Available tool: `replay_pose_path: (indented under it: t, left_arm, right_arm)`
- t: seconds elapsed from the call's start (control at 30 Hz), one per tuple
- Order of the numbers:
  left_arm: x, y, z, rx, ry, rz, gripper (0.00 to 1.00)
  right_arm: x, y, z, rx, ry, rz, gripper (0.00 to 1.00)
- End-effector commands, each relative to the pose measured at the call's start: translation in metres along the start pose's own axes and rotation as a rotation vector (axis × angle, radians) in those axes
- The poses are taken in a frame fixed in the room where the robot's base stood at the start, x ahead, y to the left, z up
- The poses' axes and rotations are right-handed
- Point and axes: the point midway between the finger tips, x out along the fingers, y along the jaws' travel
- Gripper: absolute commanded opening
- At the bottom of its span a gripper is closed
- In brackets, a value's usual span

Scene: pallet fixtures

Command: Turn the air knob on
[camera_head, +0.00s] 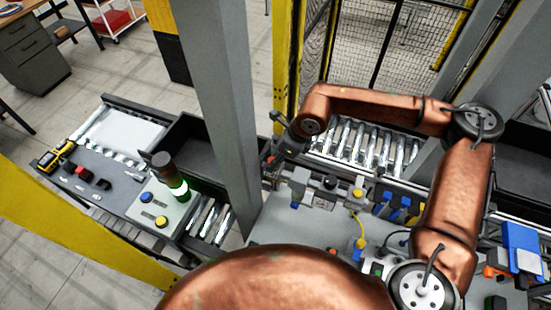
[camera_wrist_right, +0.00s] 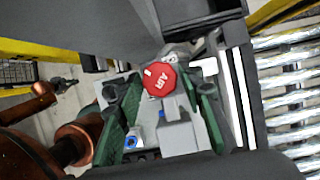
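The air knob (camera_wrist_right: 158,79) is a red, many-sided knob with white lettering and a white mark on its upper left. It is in the middle of the right wrist view. My right gripper (camera_wrist_right: 160,88) is open, with one green finger on each side of the knob and visible gaps between the fingers and the knob. In the head view my right arm reaches across from the right, and the gripper (camera_head: 284,138) is at its left end, above the fixture equipment beside the grey post. My left gripper is not in view.
A grey post (camera_head: 222,100) stands close to the left of my right gripper. Roller conveyors (camera_head: 365,145) lie behind my right arm. A panel with a blue and a yellow button (camera_head: 162,221) and a dark stack light with a lit band (camera_head: 170,175) are at the left.

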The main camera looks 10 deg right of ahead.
Motion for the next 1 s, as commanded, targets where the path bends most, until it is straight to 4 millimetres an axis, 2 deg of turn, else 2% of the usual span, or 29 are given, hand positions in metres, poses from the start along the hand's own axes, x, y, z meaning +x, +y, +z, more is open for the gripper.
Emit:
replay_pose_path:
  t: [0.07, 0.4, 0.67, 1.0]
  left_arm:
    - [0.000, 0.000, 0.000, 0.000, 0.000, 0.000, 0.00]
    - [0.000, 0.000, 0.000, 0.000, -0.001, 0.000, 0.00]
    - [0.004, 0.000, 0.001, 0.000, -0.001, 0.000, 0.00]
    - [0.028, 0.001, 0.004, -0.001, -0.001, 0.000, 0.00]
  right_arm:
    - [0.000, 0.000, 0.000, 0.000, 0.000, 0.000, 0.28]
    - [0.000, 0.000, 0.000, 0.000, 0.000, -0.001, 0.05]
    - [0.001, -0.001, -0.001, -0.023, 0.001, 0.009, 0.05]
    - [0.004, -0.002, -0.001, -0.206, -0.002, 0.087, 0.05]
